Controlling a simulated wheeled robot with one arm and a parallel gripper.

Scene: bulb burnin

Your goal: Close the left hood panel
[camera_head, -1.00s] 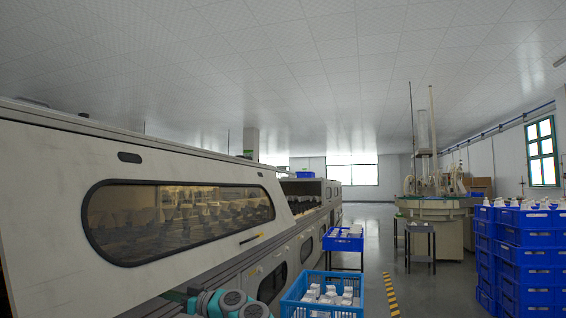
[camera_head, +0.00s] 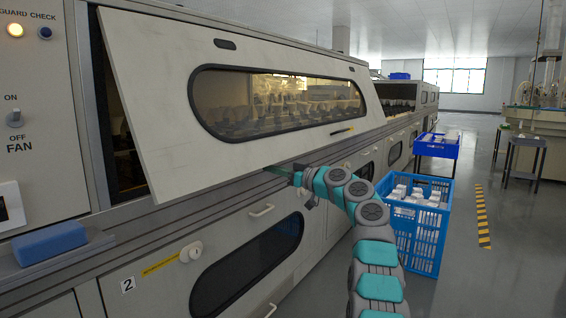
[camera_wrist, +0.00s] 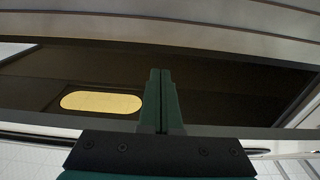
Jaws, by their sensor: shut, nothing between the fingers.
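The hood panel (camera_head: 160,110) is a cream sheet with a long dark-rimmed oval window (camera_head: 275,102), on the machine's front in the head view. It stands ajar: its lower edge is out from the machine, with a dark gap along its left side. My gripper (camera_head: 272,169) is at the panel's lower edge, near its middle; I cannot tell whether it touches. In the wrist view my gripper's two green fingers (camera_wrist: 161,75) are pressed together, empty, in front of a dark surface with a lit yellow oval opening (camera_wrist: 101,102).
A control face with a fan switch (camera_head: 15,119) is at the left. A blue block (camera_head: 49,243) lies on the ledge below it. A blue crate of white parts (camera_head: 412,225) stands right of my arm, with another blue crate (camera_head: 437,146) behind.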

